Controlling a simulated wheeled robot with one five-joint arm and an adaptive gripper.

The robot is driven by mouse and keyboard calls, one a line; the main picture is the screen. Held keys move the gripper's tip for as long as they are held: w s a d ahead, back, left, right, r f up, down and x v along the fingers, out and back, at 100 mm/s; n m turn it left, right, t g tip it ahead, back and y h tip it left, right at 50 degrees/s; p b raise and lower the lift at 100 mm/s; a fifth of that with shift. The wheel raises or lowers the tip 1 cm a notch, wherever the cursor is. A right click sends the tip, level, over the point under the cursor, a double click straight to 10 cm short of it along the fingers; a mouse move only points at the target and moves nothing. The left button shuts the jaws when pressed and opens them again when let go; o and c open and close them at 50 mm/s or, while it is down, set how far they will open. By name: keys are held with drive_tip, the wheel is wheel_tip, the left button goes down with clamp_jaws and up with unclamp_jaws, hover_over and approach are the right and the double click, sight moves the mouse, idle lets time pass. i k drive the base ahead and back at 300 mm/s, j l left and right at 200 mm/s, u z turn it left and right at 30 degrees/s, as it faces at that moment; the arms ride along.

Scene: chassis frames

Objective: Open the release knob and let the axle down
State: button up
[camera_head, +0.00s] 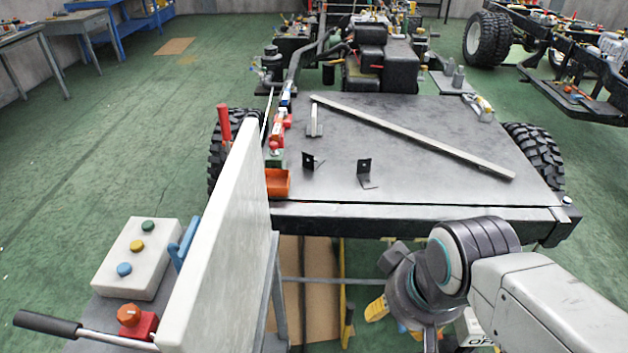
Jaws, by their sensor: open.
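An orange-red knob (129,315) sits on a small red block at the lower left, beside a metal lever with a black grip (48,323). I cannot tell whether the knob is open or closed. The chassis (400,212) stands ahead, with a black tyre on its left (214,165) and one on its right (535,150). The axle itself is hidden under the chassis plate. My gripper (396,322) points down at the lower right, well apart from the knob. Its yellow fingers look spread, partly hidden by my wrist, and nothing shows between them.
A white upright panel (218,240) stands between the knob and my gripper. A white box with coloured buttons (137,255) is behind the knob. A long metal bar (410,135) and two black brackets lie on the chassis plate. The green floor at the left is mostly clear.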

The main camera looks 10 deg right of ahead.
sight(128, 316)
drive_tip(key=k+j+u, duration=0.15)
drive_tip(key=u, duration=0.2)
drive_tip(key=k+j+u, duration=0.1)
drive_tip(key=u, duration=0.3)
drive_tip(key=j+u, duration=0.35)
drive_tip(key=k+j, duration=0.1)
drive_tip(key=j, duration=0.2)
drive_tip(key=k+j, duration=0.1)
drive_tip(key=j, duration=0.15)
drive_tip(key=k+j, duration=0.15)
drive_tip(key=j, duration=0.15)
